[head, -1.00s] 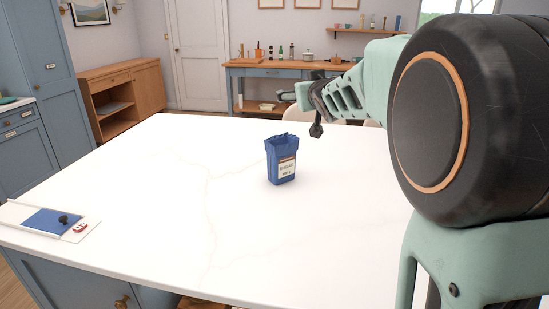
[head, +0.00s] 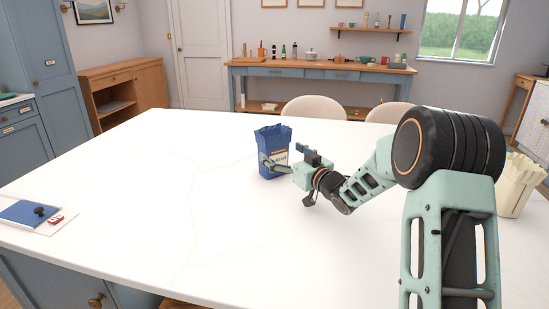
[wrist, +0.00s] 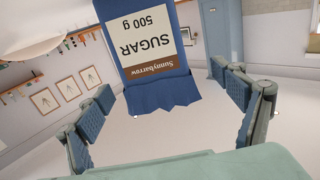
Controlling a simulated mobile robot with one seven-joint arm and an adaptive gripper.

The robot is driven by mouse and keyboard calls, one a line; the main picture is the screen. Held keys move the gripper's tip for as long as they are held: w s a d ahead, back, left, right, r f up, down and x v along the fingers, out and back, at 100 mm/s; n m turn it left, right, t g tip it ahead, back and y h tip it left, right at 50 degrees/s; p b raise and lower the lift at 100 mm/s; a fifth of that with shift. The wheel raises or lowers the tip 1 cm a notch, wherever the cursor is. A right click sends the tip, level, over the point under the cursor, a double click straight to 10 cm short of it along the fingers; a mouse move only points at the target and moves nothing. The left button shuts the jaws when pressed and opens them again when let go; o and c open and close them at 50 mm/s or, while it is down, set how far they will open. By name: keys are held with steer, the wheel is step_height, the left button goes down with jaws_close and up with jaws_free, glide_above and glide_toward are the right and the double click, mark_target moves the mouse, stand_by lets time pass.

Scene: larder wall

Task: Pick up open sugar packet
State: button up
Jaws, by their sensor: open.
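The open sugar packet (head: 268,150) is blue with a crimped, ragged top and stands upright on the white marble counter (head: 150,190). In the wrist view the packet (wrist: 155,85) appears upside down, its label reading "Sunnybarrow SUGAR 500 g". My gripper (head: 277,162) is at the right side of the packet in the head view, with a finger in front of its label. In the wrist view my gripper (wrist: 172,115) is open, its blue-padded fingers spread to either side of the packet, with gaps visible. The head view does not show the far finger clearly.
A cream open bag (head: 520,182) stands at the counter's right, behind my arm. A white board with a blue pad, a black stamp (head: 39,211) and a small red item lies at the left edge. Two pale chairs (head: 313,109) stand beyond. The counter around the packet is clear.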

mark_target(278, 145)
steer(key=shift+w+d+r+x, duration=0.1)
steer(key=shift+x, duration=0.95)
steer(key=shift+w+d+r+x, duration=0.1)
steer(key=shift+x, duration=0.95)
steer(key=shift+d+r+x, duration=0.1)
steer(key=shift+x, duration=1)
steer(key=shift+d, duration=0.1)
steer(key=c, duration=1.2)
steer(key=shift+c, duration=1.3)
steer(key=shift+r, duration=0.15)
